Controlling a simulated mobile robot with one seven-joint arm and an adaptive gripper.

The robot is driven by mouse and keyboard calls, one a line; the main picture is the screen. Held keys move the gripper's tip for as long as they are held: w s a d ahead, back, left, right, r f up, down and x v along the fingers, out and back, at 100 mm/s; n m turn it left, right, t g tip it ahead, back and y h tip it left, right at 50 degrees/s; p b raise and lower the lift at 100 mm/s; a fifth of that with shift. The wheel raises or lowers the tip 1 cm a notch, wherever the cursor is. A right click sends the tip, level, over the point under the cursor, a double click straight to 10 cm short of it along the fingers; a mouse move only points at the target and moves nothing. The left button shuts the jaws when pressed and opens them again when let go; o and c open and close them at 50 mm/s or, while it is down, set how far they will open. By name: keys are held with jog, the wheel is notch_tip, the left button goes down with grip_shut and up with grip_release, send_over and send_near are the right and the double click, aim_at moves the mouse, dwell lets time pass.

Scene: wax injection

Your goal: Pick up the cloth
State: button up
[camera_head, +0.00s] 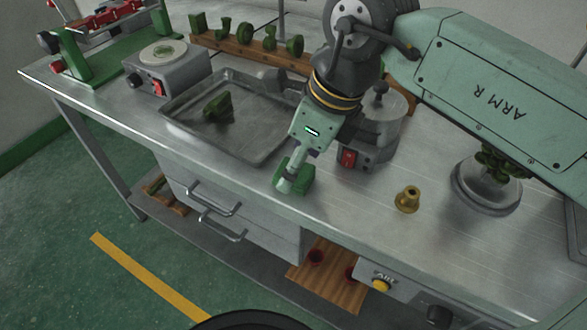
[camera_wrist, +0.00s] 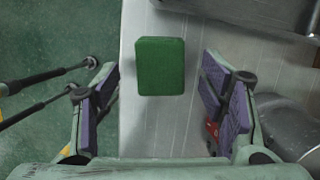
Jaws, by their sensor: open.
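A green rounded rectangular pad (camera_wrist: 161,66), which looks like the folded cloth, lies on the bench in the wrist view. It lies between and slightly beyond the purple-padded fingers of my gripper (camera_wrist: 160,88), with gaps on both sides. In the head view my gripper (camera_head: 291,181) points down near the front edge of the bench. The green cloth (camera_head: 307,176) shows beside the fingers there, partly hidden by them. My gripper is open and empty.
A metal tray (camera_head: 178,117) with a green piece lies left of my gripper. A grey pot heater (camera_head: 378,133) stands close on the right, and a brass cup (camera_head: 407,199) further right. The bench's front edge is near the cloth.

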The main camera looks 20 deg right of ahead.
jog(key=shift+x, duration=0.8)
jog(key=shift+c, duration=0.2)
jog(key=c, duration=1.1)
